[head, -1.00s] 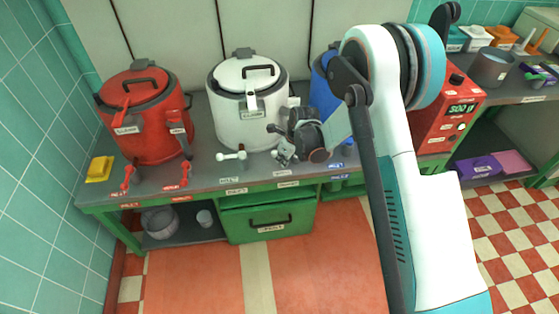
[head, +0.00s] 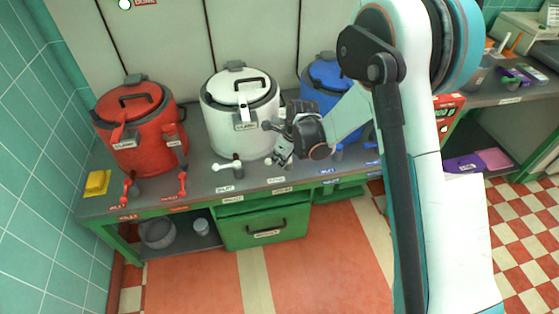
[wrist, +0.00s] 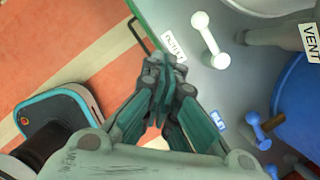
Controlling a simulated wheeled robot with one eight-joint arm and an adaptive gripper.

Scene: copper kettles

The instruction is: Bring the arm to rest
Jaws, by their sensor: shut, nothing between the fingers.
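My gripper (head: 280,158) hangs above the front edge of the counter, before the white kettle (head: 240,118). In the wrist view my gripper (wrist: 164,78) has its fingers together, with nothing between them. A white valve handle (wrist: 208,40) lies beyond the fingertips, to the right and apart from them. A blue valve handle (wrist: 258,128) is further right. The red kettle (head: 135,125) stands at the left. The blue kettle (head: 325,88) stands at the right, partly hidden by my arm. All three lids look closed.
A yellow block (head: 97,183) lies at the counter's left end. Red handles (head: 182,183) stick out before the red kettle. The green drawer (head: 265,228) below appears shut. A red device (head: 447,110) is mostly hidden behind my arm. The floor in front is clear.

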